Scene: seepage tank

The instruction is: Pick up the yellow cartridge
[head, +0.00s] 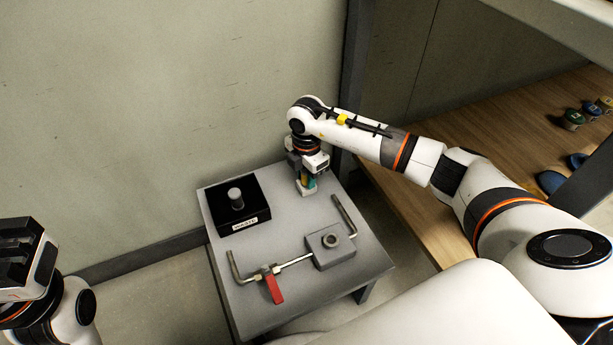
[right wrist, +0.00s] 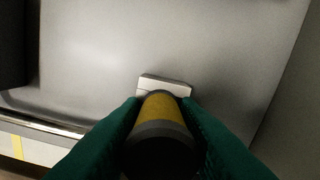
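The yellow cartridge (right wrist: 160,106) is upright between the two green fingers of my right gripper (right wrist: 162,125) in the right wrist view. Both fingers press close against its sides, and its near end is dark. A small light grey holder (right wrist: 165,83) shows just beyond it. In the head view my right gripper (head: 306,181) points down at the back right of the grey table, over the holder (head: 307,191), and mostly hides the cartridge. I cannot tell whether the cartridge is lifted from the holder. My left gripper (head: 18,252) is at the far left, away from the table.
A wooden shelf (head: 500,140) with several small coloured items stands right.

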